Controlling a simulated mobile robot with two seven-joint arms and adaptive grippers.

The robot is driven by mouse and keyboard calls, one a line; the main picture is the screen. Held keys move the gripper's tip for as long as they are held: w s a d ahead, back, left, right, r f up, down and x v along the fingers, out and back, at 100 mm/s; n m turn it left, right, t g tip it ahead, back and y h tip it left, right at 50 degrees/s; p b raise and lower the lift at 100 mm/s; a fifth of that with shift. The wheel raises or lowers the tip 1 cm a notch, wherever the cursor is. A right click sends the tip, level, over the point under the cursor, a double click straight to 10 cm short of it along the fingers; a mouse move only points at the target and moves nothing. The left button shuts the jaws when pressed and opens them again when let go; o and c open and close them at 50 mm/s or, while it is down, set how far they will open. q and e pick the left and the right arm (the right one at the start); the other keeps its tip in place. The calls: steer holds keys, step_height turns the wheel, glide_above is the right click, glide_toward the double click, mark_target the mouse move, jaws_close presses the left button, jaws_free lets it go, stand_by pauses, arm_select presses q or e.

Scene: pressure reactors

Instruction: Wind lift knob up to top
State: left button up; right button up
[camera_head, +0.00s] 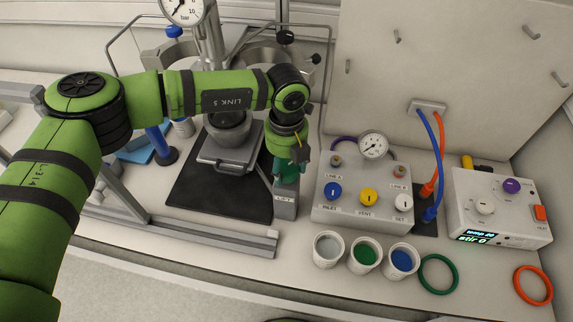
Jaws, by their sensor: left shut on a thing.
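My left arm comes in from the left, and its left gripper (287,178) points down at the lift column (286,207), a grey block labelled LIFT. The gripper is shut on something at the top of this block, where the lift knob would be. The fingers hide most of the knob, and its shape and turn cannot be made out. Beside it, a grey lift platform (222,160) carries a metal vessel (230,130) on a dark mat. My right gripper is not in view.
A valve box (330,212) with blue, yellow and white knobs and a gauge (373,145) stands right of the lift. Several cups, including a green-filled one (364,256), stand in front. A stirrer controller (490,232) is at right. A metal rail (190,232) lies front left.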

arm_select(q)
steer(key=m+b, duration=0.3)
steer(key=b, duration=0.1)
steer(key=m+b, duration=0.3)
steer(key=b, duration=0.2)
steer(key=m+b, duration=0.4)
steer(key=shift+f, duration=0.35)
steer(key=m+b, duration=0.2)
steer(key=shift+m, duration=0.4)
steer(key=m+b, duration=0.1)
steer(key=m, duration=0.1)
steer(key=shift+r+m+b, duration=0.1)
steer(key=shift+m+b, duration=0.3)
steer(key=m+b, duration=0.1)
steer(key=m, duration=0.1)
steer(key=shift+m, duration=0.4)
steer(key=m, duration=0.2)
steer(key=shift+m+b, duration=0.3)
steer(key=m, duration=0.6)
steer(key=shift+r, duration=0.1)
steer(key=m, duration=0.6)
steer(key=shift+m, duration=0.3)
steer(key=m, duration=0.3)
steer(key=shift+m, duration=0.4)
steer(key=m, duration=0.3)
steer(key=shift+m, duration=0.3)
steer(key=m, duration=0.6)
